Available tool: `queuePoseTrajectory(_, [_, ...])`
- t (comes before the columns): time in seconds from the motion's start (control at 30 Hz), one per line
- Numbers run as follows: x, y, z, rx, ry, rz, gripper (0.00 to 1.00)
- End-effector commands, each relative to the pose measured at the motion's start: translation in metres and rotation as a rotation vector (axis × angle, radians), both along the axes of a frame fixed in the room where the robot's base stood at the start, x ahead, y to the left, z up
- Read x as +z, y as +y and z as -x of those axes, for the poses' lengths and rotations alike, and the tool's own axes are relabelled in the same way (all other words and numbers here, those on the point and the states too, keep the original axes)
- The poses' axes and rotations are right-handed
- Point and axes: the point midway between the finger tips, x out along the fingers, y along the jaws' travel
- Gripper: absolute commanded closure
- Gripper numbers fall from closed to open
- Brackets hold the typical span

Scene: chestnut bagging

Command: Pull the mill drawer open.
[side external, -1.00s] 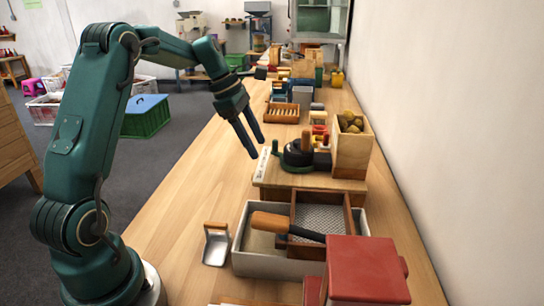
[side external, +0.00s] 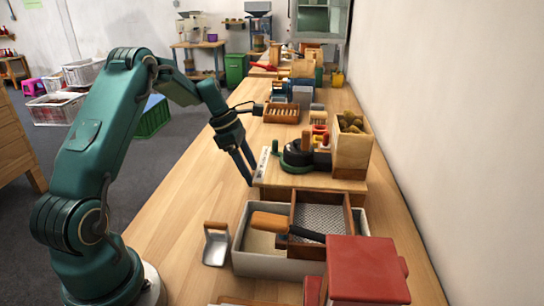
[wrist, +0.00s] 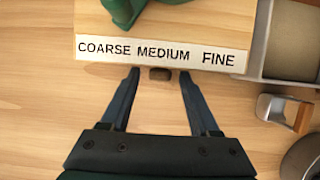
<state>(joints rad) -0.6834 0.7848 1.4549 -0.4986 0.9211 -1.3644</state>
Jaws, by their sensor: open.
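The mill (side external: 310,183) stands on the bench with a wooden base, a dark green round grinding part and a wooden hopper of chestnuts. Its label strip, reading COARSE MEDIUM FINE (wrist: 156,52), runs along the base's edge in the wrist view. A small dark brown knob (wrist: 160,74) sticks out just below the label; the drawer front itself is hidden from above. My gripper (side external: 252,178) is low beside the mill's left edge. In the wrist view my gripper (wrist: 159,78) is open, its fingertips on either side of the knob, with gaps showing on both sides.
A grey tray (side external: 237,258) with a sieve and a wooden-handled tool lies nearer the camera. A metal scoop (side external: 215,248) lies on the bench left of it. A red-lidded box (side external: 367,268) stands in front. Bench to the left of the mill is clear.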

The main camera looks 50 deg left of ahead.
Motion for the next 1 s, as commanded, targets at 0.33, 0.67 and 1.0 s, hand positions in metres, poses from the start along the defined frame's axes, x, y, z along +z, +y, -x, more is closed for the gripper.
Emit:
queuePoseTrajectory(0.33, [0.0005, 0.0001, 0.0001, -0.001, 0.0, 0.0, 1.0])
queuePoseTrajectory(0.67, [0.0007, 0.0001, 0.0, -0.001, -0.001, -0.001, 1.0])
queuePoseTrajectory(1.0, [0.001, 0.0001, -0.0001, -0.001, -0.001, -0.001, 1.0])
